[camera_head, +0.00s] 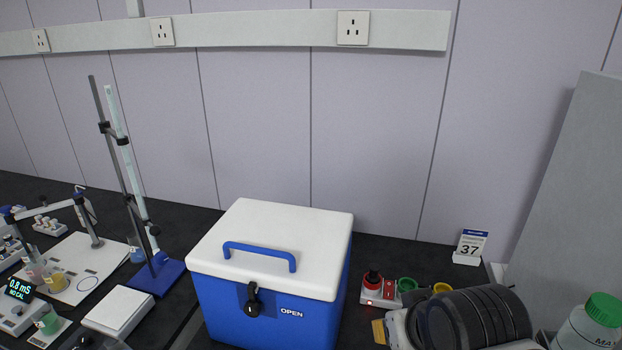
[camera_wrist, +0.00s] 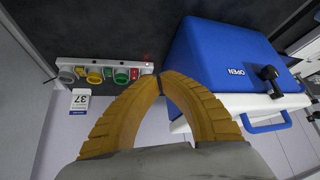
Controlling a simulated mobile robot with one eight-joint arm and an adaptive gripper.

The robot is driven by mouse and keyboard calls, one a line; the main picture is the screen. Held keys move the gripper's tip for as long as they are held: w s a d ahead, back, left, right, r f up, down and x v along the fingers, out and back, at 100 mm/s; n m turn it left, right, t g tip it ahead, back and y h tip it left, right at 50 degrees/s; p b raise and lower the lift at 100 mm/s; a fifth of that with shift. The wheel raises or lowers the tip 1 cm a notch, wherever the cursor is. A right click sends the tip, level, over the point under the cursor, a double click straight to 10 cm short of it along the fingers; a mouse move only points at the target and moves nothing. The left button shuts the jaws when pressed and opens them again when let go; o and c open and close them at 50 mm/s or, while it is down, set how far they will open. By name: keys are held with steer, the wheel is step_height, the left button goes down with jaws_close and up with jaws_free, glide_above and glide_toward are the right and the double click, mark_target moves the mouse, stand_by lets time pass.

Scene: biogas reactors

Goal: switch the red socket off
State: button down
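The red socket (camera_head: 372,282) is at the left end of a white power strip, right of the blue cooler, with something dark in its middle. A red switch (camera_head: 389,290) sits right of it. In the wrist view, the strip appears turned round, with the red switch (camera_wrist: 134,74) near its right end. The red socket is mostly hidden there behind my fingertips. My gripper (camera_wrist: 160,82) has yellow fingers with tips together and nothing visible between them. The tips appear over the red end of the strip; I cannot tell if they touch. The switch's position is too small to read.
A blue cooler (camera_head: 270,318) with a white lid stands close beside the strip. Green (camera_head: 407,284) and yellow (camera_head: 441,288) sockets share the strip. A calendar sign (camera_head: 469,248) stands behind. My dark arm covers the strip's right part. A green-capped bottle (camera_head: 590,328) is at right.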

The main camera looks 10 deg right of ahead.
steer(key=n+g+h+p, duration=0.15)
steer(key=n+g, duration=0.25)
steer(key=n, duration=0.9)
glide_above(390, 282)
steer(key=s+a, duration=0.2)
steer(key=s, duration=0.3)
step_height(390, 282, down, 5)
steer(key=shift+w+f, duration=0.15)
steer(key=shift+w, duration=0.1)
steer(key=b+x, duration=0.2)
steer(key=x, duration=0.2)
steer(key=b+x, duration=0.2)
steer(key=x, duration=0.3)
steer(key=b+x, duration=0.2)
steer(key=x, duration=0.3)
steer(key=shift+w, duration=0.3)
steer(key=shift+d, duration=0.1)
